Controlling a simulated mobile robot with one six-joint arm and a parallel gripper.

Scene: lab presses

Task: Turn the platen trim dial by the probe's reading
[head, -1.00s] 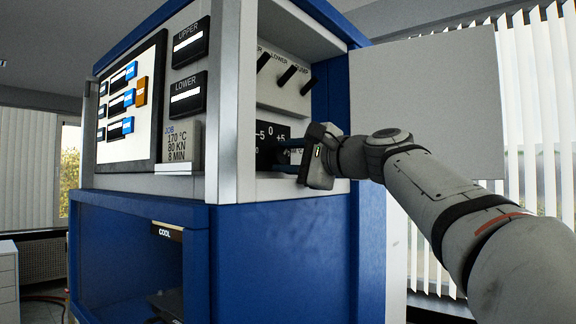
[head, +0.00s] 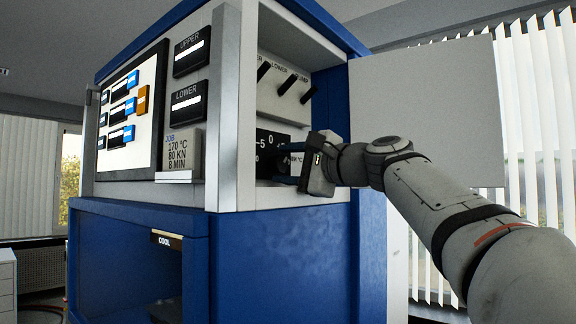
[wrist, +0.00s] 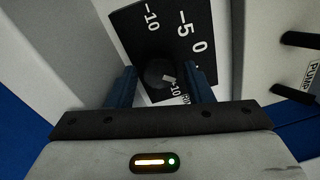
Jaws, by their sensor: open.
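The platen trim dial (wrist: 158,70) is a round dark knob with a small pale mark, seen in the wrist view. It sits on a black scale plate (wrist: 143,20) with white numbers, including -10, -5 and 0. The plate (head: 263,138) also shows in the head view inside the side recess, with its right part hidden. My gripper (wrist: 161,74) is open, its two blue fingers on either side of the dial; I cannot tell whether they touch it. In the head view my gripper (head: 287,164) reaches into the recess from the right and hides most of the dial. No probe is recognisable.
Black levers (head: 285,84) stick out above the scale. The open white door (head: 425,100) stands behind my arm. The front has UPPER (head: 190,52) and LOWER (head: 188,100) displays, a screen (head: 130,105) and a job card (head: 183,150) reading 170 °C, 80 KN, 8 MIN.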

